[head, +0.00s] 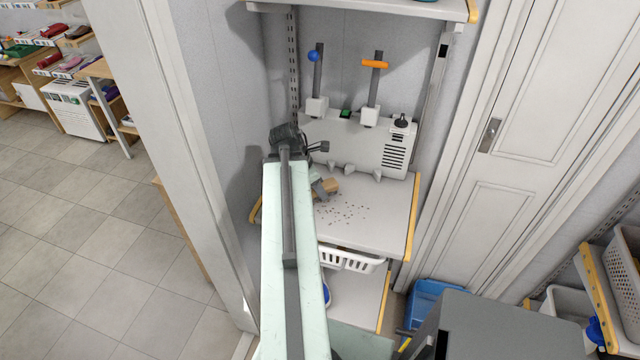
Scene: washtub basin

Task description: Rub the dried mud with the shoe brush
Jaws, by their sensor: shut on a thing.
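In the head view, my arm reaches from the bottom of the picture to a grey shelf. My gripper (318,187) is partly hidden behind my arm. It is shut on the shoe brush (332,185), of which a small tan wooden part shows. The brush is at the left of the shelf surface; I cannot tell whether it touches it. The dried mud (344,213) shows as scattered dark specks on the shelf, in front of the brush and to its right. My arm may hide more specks at the left.
A white panel unit (365,148) with a blue knob (313,56) and an orange handle (374,64) stands behind the shelf. A white basket (350,261) sits below it. The shelf's right part (395,215) is clear. A frame post (165,130) stands left.

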